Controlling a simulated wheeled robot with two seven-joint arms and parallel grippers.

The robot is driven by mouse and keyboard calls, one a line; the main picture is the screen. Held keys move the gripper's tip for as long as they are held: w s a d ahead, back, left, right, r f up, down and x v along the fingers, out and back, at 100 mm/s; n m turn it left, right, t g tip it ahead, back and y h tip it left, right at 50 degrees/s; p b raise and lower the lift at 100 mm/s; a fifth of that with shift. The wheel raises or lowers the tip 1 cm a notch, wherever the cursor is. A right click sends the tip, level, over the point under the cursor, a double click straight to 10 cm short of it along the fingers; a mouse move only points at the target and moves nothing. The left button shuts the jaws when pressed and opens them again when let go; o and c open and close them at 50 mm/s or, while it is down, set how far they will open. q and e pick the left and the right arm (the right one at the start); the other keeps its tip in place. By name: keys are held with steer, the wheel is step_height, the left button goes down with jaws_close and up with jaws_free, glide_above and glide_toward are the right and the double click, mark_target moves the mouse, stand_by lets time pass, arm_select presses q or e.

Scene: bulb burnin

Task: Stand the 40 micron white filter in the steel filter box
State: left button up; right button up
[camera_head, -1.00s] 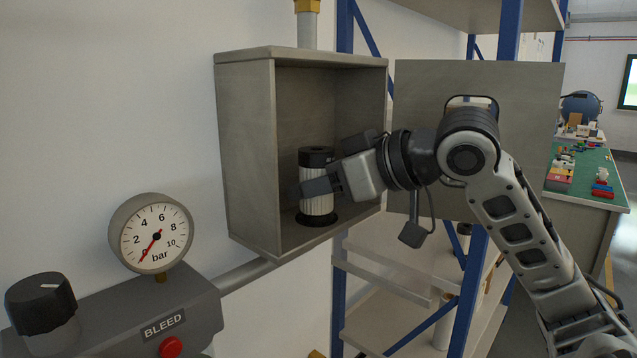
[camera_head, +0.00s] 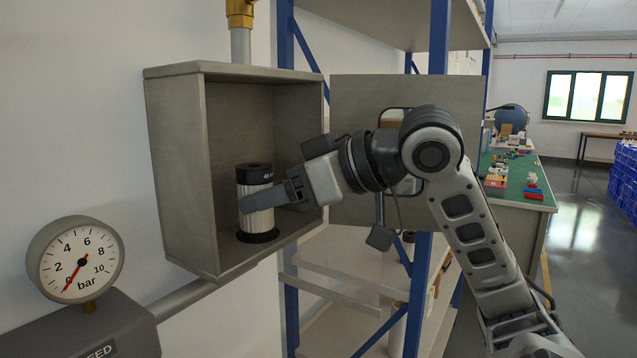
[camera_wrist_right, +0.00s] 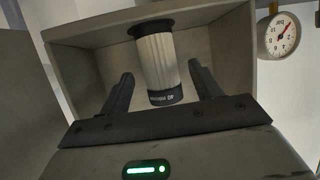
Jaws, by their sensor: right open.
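The white pleated filter (camera_head: 260,219) with black end caps stands upright on the floor of the open steel filter box (camera_head: 175,170). In the right wrist view the filter (camera_wrist_right: 160,62) shows a "40 micron" label on its cap, and the box (camera_wrist_right: 95,35) is around it. My right gripper (camera_head: 262,195) reaches into the box at the filter. In the right wrist view its two fingers (camera_wrist_right: 160,88) are open, one on each side of the filter, with gaps showing. My left gripper is not in view.
The box's open door (camera_head: 405,95) stands to the right, behind my right arm. A pressure gauge (camera_head: 75,260) is on the left near the bleed block (camera_head: 85,335). Blue-framed shelving (camera_head: 437,60) and a green-topped table (camera_head: 515,180) are further right.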

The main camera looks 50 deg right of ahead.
steer(key=b+v, duration=0.1)
steer(key=v, duration=0.7)
steer(key=shift+s+r, duration=0.2)
steer(key=shift+s, duration=0.1)
